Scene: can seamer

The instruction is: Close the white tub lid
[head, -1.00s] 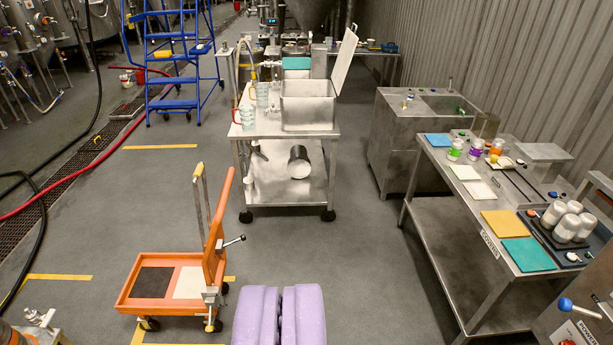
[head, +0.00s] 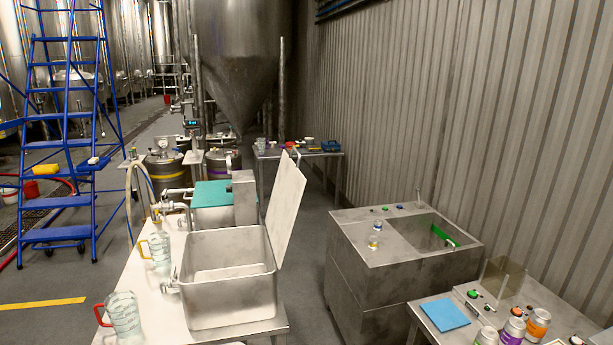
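The tub (head: 228,308) is a pale grey, open-topped box on a table at lower centre in the head view. Its whitish lid (head: 285,212) stands up at the tub's right side, leaning outward to the right, so the tub is open. The tub's inside is visible and looks empty. My gripper is not in view, and nothing of mine touches the lid.
Two measuring jugs (head: 125,316) (head: 160,252) stand left of the tub on the white table top (head: 150,285). A teal-topped unit (head: 211,194) is behind it. A steel sink (head: 400,262) stands right, across a floor gap. A blue ladder (head: 62,140) is left.

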